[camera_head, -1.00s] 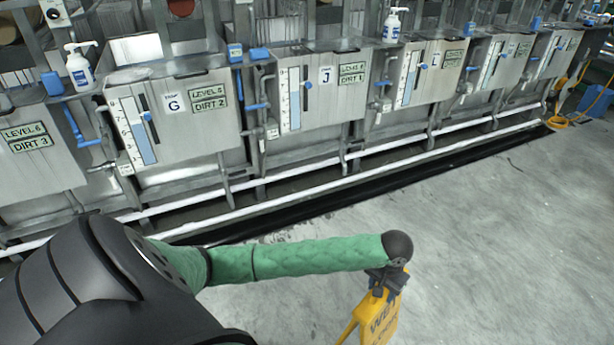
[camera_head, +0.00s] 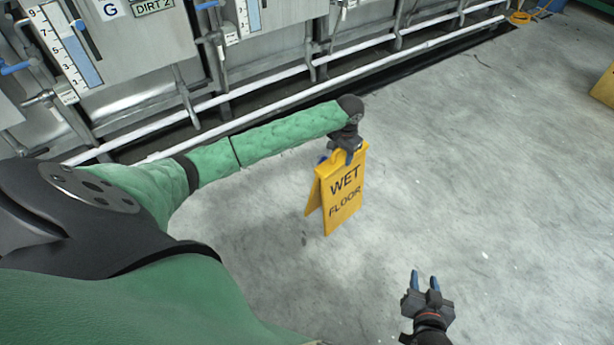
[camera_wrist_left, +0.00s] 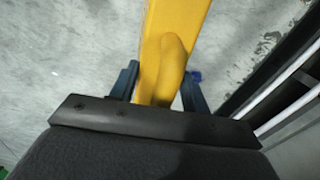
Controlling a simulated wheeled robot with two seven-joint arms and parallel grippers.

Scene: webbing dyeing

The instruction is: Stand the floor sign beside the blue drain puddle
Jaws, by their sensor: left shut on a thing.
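The yellow floor sign (camera_head: 341,193) reads "WET FLOOR" and hangs upright with its two panels slightly spread. My left gripper (camera_head: 347,150) is shut on its top edge. In the left wrist view the yellow sign (camera_wrist_left: 176,32) passes between the two fingers of the left gripper (camera_wrist_left: 162,85). Whether its feet touch the floor I cannot tell. My right gripper (camera_head: 424,282) is at the lower right, its two blue-tipped fingers apart with nothing between them. No blue puddle shows in these views.
Steel tanks (camera_head: 120,45) with white pipes (camera_head: 270,115) line the back, with a dark floor channel (camera_head: 400,78) along their foot. Another yellow object (camera_head: 603,88) is cut off at the right edge. The grey concrete floor (camera_head: 480,170) between is open.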

